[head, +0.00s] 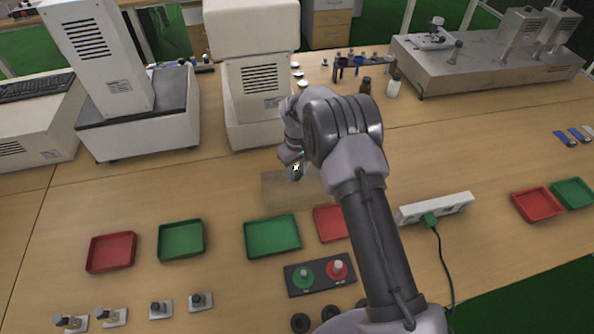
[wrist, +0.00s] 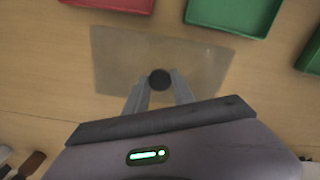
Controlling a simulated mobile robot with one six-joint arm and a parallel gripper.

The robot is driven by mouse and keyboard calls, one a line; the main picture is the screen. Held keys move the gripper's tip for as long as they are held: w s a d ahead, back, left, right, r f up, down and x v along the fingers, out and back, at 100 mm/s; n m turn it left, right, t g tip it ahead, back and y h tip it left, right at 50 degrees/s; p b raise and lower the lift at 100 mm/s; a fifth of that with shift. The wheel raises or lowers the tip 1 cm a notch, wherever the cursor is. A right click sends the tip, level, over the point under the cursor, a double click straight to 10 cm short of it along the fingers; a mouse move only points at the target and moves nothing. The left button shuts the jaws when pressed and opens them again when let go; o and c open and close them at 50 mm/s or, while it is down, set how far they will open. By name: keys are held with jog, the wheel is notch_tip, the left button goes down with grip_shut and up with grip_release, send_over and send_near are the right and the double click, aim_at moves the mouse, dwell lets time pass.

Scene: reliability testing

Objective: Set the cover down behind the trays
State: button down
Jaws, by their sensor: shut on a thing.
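The cover is a clear, faintly tinted rectangular sheet with a round black knob. In the head view the cover (head: 280,192) shows just behind the middle green tray (head: 272,237) and the red tray (head: 329,224) beside it. In the wrist view the cover (wrist: 120,62) lies flat before my fingers, with the red tray (wrist: 125,3) and green tray (wrist: 235,14) beyond its edge. My gripper (wrist: 160,84) is shut on the black knob (wrist: 160,78). In the head view my gripper (head: 297,172) is partly hidden by my wrist. I cannot tell whether the cover touches the table.
Another red tray (head: 111,252) and green tray (head: 181,240) stand to the left. A button box (head: 320,274) sits in front of the middle trays. A white power strip (head: 435,208) is to the right. A white instrument (head: 258,95) stands behind the cover.

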jog(key=shift+f, duration=0.15)
jog(key=c, duration=1)
grip_release()
